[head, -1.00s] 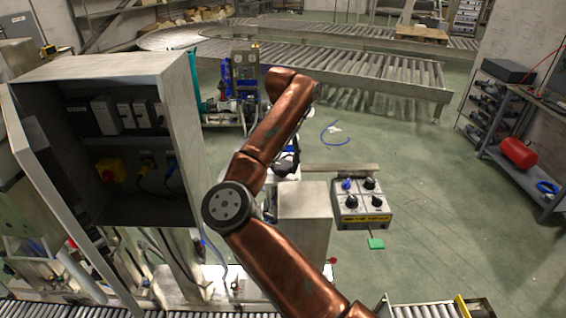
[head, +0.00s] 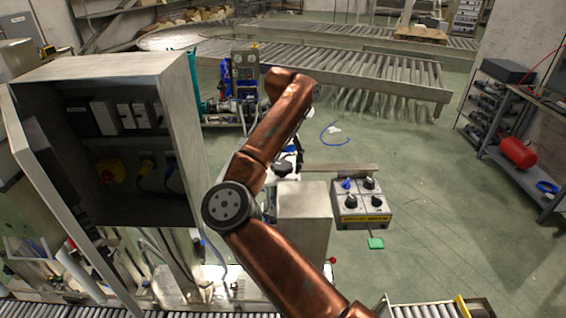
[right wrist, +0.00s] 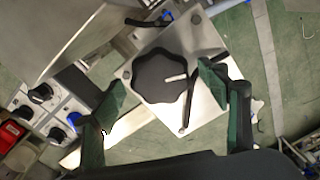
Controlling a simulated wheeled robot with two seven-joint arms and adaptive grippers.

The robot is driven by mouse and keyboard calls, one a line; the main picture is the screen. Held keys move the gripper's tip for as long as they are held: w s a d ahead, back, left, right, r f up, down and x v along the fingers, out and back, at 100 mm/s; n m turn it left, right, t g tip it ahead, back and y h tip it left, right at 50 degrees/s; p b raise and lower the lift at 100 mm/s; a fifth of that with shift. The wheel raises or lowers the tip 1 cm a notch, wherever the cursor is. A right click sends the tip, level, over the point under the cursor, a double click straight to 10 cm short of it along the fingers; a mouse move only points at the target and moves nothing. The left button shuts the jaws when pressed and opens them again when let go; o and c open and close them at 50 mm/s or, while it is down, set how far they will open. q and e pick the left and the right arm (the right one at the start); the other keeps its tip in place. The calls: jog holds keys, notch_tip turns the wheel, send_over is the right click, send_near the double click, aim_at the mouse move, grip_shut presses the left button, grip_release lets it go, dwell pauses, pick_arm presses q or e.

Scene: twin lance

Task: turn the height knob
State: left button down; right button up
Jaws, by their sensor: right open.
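The height knob is a black lobed knob (right wrist: 160,77) with a white mark, on a bright square metal plate (right wrist: 205,40) with a slotted dark part beside it. In the right wrist view my right gripper (right wrist: 160,80) is open, with one dark green finger on each side of the knob. I cannot tell whether either finger touches it. In the head view the knob (head: 283,170) is small and dark, beside the end of my copper right arm, which partly hides that area. My left gripper is not in view.
A control box (head: 362,204) with several small knobs, one blue, stands right of the metal post (head: 304,215). A large open electrical cabinet (head: 185,130) stands at left. Roller conveyors (head: 380,75) lie behind. Green floor at right is mostly clear.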

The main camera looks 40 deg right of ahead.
aim_at(282, 165)
jog(key=shift+r, duration=3.75)
